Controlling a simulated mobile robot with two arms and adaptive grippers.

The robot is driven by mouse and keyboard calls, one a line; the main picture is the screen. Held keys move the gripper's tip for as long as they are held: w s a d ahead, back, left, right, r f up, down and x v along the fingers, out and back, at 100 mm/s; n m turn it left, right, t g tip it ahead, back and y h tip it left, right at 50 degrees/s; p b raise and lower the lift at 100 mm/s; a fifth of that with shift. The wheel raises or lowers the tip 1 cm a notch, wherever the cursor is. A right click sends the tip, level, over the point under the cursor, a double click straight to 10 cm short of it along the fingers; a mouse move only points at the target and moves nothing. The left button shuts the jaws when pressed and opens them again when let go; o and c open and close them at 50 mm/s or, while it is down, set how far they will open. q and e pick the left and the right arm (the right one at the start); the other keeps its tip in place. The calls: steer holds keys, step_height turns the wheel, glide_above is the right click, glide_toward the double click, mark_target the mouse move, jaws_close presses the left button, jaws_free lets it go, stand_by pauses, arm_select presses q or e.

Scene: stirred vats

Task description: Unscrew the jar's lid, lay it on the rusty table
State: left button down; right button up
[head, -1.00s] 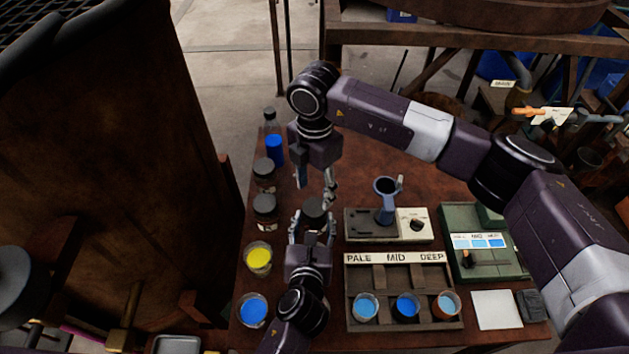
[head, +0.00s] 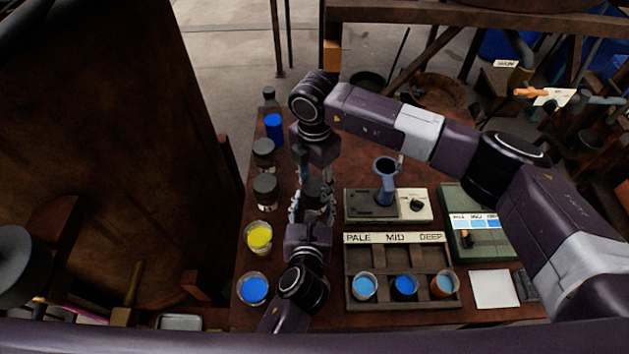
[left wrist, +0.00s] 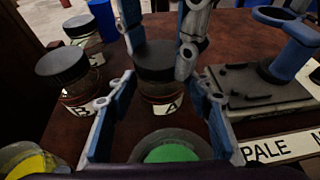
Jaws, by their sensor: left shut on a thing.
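A jar with a dark lid (head: 313,188) stands on the rusty table (head: 335,318). In the left wrist view its lid (left wrist: 157,60) is on top, above a label marked A. My left gripper (left wrist: 160,98) is shut on this jar, a finger on each side below the lid. It shows in the head view (head: 312,212). My right gripper (head: 315,186) points down from above, its fingers on either side of the lid. In the left wrist view they appear (left wrist: 160,50) close to the lid's rim. Whether they press on it is unclear.
Left of the jar stand two more dark-lidded jars (head: 265,185) (head: 263,150), a blue container (head: 274,128), and yellow (head: 258,237) and blue (head: 253,288) cups. A green cup (left wrist: 170,148) sits close before it. Right are a stirrer device (head: 372,207) and the PALE/MID/DEEP rack (head: 395,238).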

steer(key=shift+c, duration=1)
steer(key=n, duration=0.8)
steer(key=shift+n, duration=0.4)
steer(key=n, duration=0.3)
steer(key=shift+n, duration=0.3)
steer(key=n, duration=0.5)
steer(key=shift+r, duration=0.1)
steer(key=n, duration=0.8)
steer(key=shift+n, duration=0.4)
steer(key=n, duration=0.9)
steer(key=shift+r, duration=0.2)
steer(key=shift+r, duration=0.9)
